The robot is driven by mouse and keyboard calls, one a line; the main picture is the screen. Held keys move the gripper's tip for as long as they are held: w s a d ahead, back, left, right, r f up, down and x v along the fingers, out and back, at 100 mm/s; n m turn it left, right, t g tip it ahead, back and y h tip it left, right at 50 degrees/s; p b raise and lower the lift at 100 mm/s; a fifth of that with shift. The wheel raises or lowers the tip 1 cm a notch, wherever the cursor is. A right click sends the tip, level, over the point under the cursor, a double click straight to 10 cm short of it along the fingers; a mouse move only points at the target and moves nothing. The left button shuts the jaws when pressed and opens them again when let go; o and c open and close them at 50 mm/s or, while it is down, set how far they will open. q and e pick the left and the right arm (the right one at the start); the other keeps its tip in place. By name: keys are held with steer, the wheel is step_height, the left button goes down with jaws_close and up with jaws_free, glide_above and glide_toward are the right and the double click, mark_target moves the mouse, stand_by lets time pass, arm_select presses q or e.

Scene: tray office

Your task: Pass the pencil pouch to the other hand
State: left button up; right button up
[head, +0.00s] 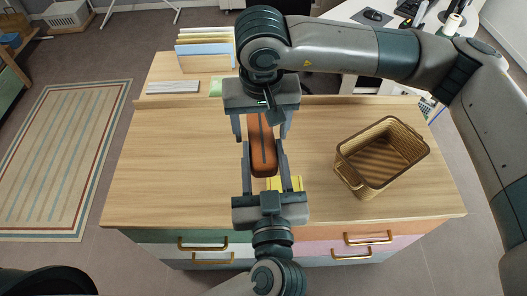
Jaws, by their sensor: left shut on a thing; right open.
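The pencil pouch (263,160) is orange-brown with a dark stripe along its length. It lies lengthwise between my two grippers in the middle of the head view. My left gripper (262,148), reaching in from the front, is shut on the pouch, one finger along each side. My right gripper (261,136), coming from the far side, is open, with its fingers apart on either side of the pouch's far end. The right gripper's body hides the pouch's far tip. I cannot tell how high the pouch is above the desk.
A woven basket (344,172) stands on the desk (170,165) to the right. Yellow notes (297,184) lie partly behind my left gripper. A file rack (205,62), a white flat item (172,87) and a green item (216,86) are at the back left. The desk's left side is clear.

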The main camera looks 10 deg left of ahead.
mark_target(262, 136)
steer(key=shift+r, duration=0.1)
step_height(262, 136, up, 12)
steer(key=s, duration=0.1)
steer(key=shift+s+d+f, duration=0.15)
steer(key=shift+s+f, duration=0.05)
steer(key=shift+s, duration=0.15)
stand_by(0.4)
